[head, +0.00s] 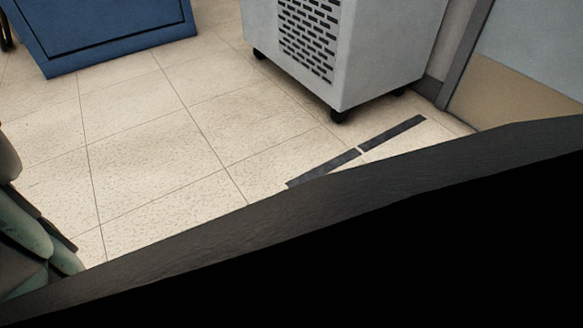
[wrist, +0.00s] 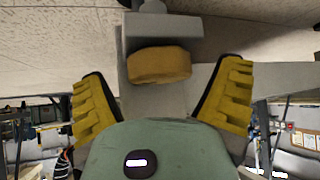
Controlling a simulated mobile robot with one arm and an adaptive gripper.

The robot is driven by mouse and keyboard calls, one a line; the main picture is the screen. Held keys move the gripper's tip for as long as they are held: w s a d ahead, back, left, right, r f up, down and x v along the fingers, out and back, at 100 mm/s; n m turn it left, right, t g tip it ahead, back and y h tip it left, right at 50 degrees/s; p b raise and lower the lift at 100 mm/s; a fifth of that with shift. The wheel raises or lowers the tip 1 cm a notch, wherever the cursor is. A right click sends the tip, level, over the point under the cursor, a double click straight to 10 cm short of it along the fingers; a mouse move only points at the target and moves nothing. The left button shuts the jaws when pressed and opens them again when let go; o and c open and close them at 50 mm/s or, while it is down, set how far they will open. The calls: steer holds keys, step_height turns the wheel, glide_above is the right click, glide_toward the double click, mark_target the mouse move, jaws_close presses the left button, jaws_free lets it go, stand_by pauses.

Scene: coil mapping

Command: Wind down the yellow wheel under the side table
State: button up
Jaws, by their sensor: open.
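The yellow wheel (wrist: 160,65) shows in the wrist view, above the middle of the picture. It is a short, rounded, worn yellow block against a grey bracket-like part. My gripper (wrist: 164,74) is open, with one yellow ribbed finger on each side of the wheel. Gaps show between the fingers and the wheel, and nothing is held. How far the wheel is from my palm is hard to tell. In the head view neither the wheel nor the gripper's fingers can be made out.
In the head view a grey cabinet on casters (head: 375,45) stands at the top right, and a blue cabinet (head: 115,30) at the top left. Dark tape (head: 392,132) marks the floor. A dark surface (head: 300,240) blocks the lower part. Tiled floor (head: 150,130) between is clear.

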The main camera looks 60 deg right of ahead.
steer(key=shift+a+f, duration=0.1)
steer(key=shift+w, duration=0.2)
steer(key=c, duration=0.8)
steer(key=shift+s, duration=0.15)
steer(key=shift+c, duration=1)
steer(key=shift+d+f, duration=0.1)
steer(key=shift+d, duration=0.15)
steer(key=shift+c, duration=0.3)
steer(key=shift+s, duration=0.1)
steer(key=shift+c, duration=0.8)
